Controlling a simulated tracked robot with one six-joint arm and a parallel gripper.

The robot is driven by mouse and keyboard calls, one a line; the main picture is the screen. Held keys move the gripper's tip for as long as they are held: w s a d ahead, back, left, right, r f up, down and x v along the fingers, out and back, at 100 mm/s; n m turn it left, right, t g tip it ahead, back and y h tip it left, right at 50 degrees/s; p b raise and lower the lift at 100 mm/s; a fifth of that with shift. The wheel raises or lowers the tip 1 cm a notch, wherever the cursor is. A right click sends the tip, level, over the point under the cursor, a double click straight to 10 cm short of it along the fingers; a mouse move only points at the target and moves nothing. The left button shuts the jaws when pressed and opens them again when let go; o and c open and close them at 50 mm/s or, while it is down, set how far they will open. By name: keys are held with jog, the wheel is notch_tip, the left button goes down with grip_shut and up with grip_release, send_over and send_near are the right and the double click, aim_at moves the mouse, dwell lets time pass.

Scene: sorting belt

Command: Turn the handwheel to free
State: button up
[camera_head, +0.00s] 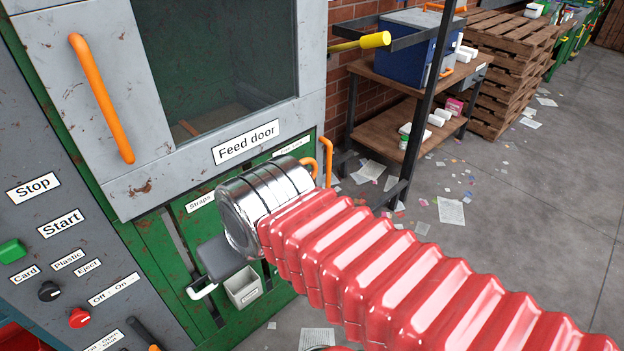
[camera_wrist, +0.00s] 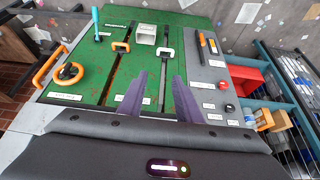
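An orange handwheel (camera_wrist: 70,72) sits on the green panel (camera_wrist: 85,85) at the left of the wrist view, beside an orange bar handle (camera_wrist: 48,66). In the head view, a curved orange piece (camera_head: 310,165) shows just past my silver wrist; I cannot tell if it is the wheel, which is largely hidden there. My gripper (camera_wrist: 161,76) shows two purple-grey fingers spread apart with nothing between them. They are over the slotted middle of the panel, to the right of the handwheel and apart from it. Contact with the panel cannot be told.
The feed door (camera_head: 215,170) is above. A grey control panel (camera_head: 50,190) is at left. A dark post (camera_head: 425,110) and bench (camera_head: 385,130) stand right.

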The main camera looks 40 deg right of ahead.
jog(key=shift+o, duration=0.4)
jog(key=shift+f, duration=0.1)
jog(key=w+d+f+m+y, duration=1)
jog(key=w+d+m, duration=0.4)
jog(key=m, duration=0.4)
jog(key=s+d+f+m+t+h, duration=0.1)
jog(key=d+f+m+t+h, duration=0.1)
jog(key=d, duration=0.7)
jog(key=s+d+f+m+t+h, duration=0.1)
jog(key=d+f+m+t+h, duration=0.1)
jog(key=d+f+m+t, duration=0.3)
jog(key=s+d+f+m+t+h, duration=0.1)
jog(key=d+m+t, duration=0.4)
jog(key=d, duration=0.8)
notch_tip(320, 180, down, 3)
jog(key=m+h, duration=0.1)
jog(key=m, duration=0.2)
jog(key=shift+s+d, duration=0.15)
jog(key=shift+d, duration=0.1)
jog(key=shift+r, duration=0.1)
jog(key=x, duration=1.4)
